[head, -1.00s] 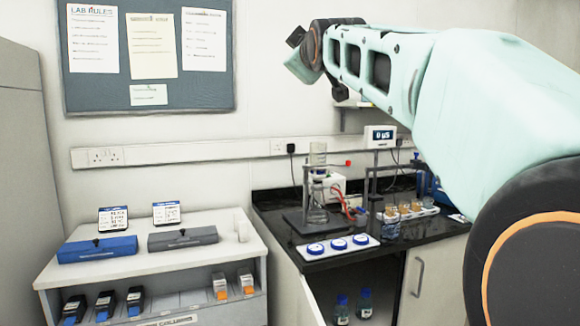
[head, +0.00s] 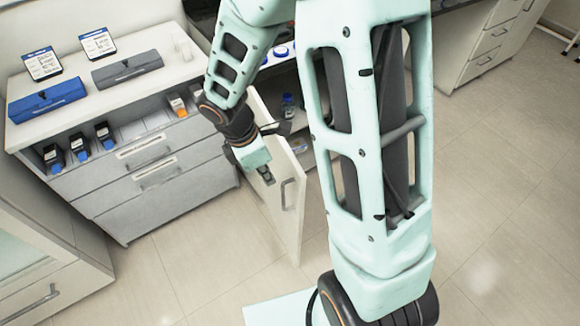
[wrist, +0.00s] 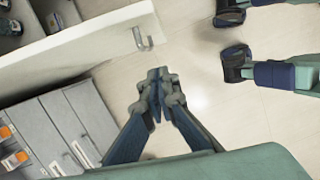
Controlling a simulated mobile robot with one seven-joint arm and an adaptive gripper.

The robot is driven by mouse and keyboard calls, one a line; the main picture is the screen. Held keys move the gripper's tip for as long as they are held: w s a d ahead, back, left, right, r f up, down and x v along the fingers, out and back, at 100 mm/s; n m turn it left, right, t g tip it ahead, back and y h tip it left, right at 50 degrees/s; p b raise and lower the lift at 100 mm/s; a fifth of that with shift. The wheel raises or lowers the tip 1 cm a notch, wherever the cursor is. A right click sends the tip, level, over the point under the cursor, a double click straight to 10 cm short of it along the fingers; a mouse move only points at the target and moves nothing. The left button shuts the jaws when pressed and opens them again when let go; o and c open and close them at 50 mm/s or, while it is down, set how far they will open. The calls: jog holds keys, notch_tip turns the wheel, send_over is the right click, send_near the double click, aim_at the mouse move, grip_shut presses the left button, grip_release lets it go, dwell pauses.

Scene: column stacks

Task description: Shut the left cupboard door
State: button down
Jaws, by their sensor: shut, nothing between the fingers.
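The left cupboard door (head: 281,206) is white and stands swung wide open under the dark bench. Its outer face, with a metal bar handle (head: 287,194), is turned to the left. My gripper (head: 267,177) is shut and empty, on the outer-face side near the door's upper part, left of the handle in the head view. In the wrist view the closed fingertips (wrist: 159,75) sit just below the handle (wrist: 140,38) and the door's face (wrist: 75,50). I cannot tell whether they touch the door. The cupboard opening is partly hidden by my arm.
A drawer unit (head: 160,190) stands close to the left, with a blue case (head: 46,102) and a grey case (head: 128,68) on top. A blue-capped bottle (head: 288,105) is inside the cupboard. The floor (head: 190,270) in front is clear.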

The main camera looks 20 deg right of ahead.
jog(key=d+f+b, duration=0.1)
jog(key=d+f, duration=0.5)
jog(key=f, duration=0.4)
jog(key=shift+w+d, duration=0.25)
